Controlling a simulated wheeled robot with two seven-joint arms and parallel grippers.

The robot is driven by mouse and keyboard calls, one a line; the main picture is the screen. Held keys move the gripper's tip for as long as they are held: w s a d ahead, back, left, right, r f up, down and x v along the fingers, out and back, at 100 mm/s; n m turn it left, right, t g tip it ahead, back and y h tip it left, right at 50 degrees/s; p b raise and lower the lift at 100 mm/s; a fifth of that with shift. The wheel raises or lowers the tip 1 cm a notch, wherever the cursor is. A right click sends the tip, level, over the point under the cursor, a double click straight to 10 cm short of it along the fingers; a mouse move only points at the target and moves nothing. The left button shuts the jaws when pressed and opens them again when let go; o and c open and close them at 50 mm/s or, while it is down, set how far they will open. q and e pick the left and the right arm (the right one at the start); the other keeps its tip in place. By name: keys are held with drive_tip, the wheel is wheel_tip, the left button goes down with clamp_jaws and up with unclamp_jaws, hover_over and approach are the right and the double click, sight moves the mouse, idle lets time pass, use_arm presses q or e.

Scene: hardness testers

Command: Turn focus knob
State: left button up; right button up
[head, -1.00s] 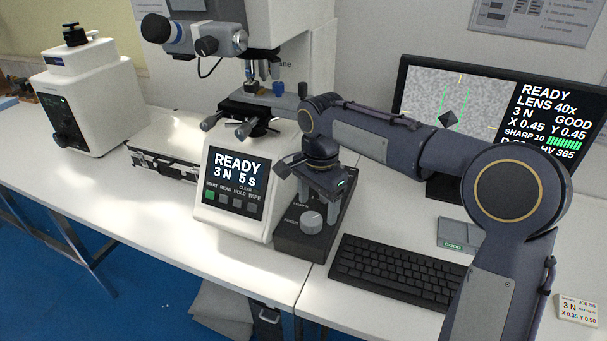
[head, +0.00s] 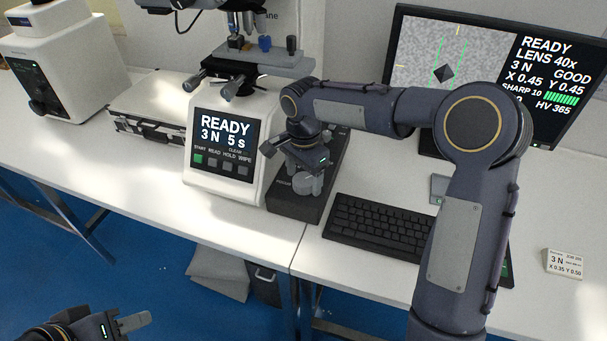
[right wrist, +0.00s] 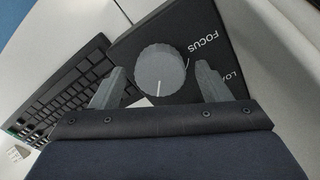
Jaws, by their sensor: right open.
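The grey focus knob (right wrist: 160,71) sits on a black control box marked FOCUS (right wrist: 216,58) in the right wrist view. A pale line marks the knob's rim. My right gripper (right wrist: 158,78) is open, with one finger on each side of the knob and gaps visible; I cannot tell whether the fingers reach down beside it. In the head view the right gripper (head: 309,163) is over the knob (head: 308,184) and partly hides it. My left gripper (head: 125,322) is at the bottom left, away from the table; its opening is unclear.
The tester's panel (head: 224,143) reads READY, 3 N, 5 s. A keyboard (head: 380,228) lies right of the control box. The monitor (head: 495,70) shows GOOD, SHARP 10 and HV 365. A small card (head: 565,263) lies at the right.

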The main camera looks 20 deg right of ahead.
drive_tip(key=c, duration=1)
drive_tip(key=shift+n, duration=0.3)
